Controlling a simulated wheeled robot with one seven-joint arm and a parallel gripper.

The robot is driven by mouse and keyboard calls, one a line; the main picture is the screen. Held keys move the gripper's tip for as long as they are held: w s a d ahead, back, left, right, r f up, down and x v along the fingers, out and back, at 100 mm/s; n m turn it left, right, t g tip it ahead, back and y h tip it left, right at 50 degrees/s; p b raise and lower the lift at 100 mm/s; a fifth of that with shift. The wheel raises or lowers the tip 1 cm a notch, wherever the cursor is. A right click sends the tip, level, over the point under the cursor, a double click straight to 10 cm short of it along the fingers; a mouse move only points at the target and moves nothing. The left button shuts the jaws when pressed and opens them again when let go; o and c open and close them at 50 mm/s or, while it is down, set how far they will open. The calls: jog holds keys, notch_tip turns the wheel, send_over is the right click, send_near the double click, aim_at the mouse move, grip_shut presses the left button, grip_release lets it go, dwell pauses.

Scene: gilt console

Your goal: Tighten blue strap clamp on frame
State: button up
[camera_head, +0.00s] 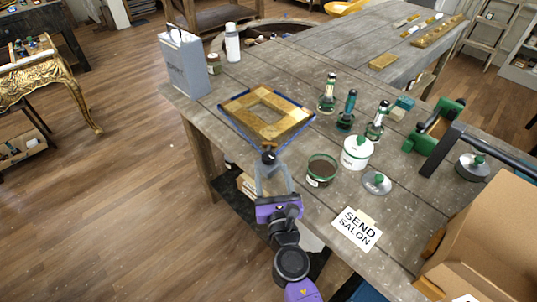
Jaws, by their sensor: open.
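The gilt frame (290,124) lies flat on the grey workbench, with a square opening in its middle. The blue strap (238,129) runs around its outer edge. A small dark knob-like piece (268,157) shows at the frame's near corner, by the strap; I cannot tell for sure that it belongs to the clamp. My gripper (271,168) is open at the bench's near edge, just in front of that corner. Its grey fingers point at the dark piece, and its tips appear close to it or around it. Contact cannot be made out.
Right of the frame on the workbench (330,212) stand green-topped bottles (327,95), an open dark tin (321,169), a white jar (356,154) and a lid (377,183). A grey can (186,65) stands at the left corner.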

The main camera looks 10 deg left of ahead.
aim_at(270, 161)
jog(key=b+x, duration=0.1)
jog(key=x, duration=0.6)
jog(key=shift+w+b, duration=0.15)
jog(key=shift+b, duration=0.15)
grip_shut()
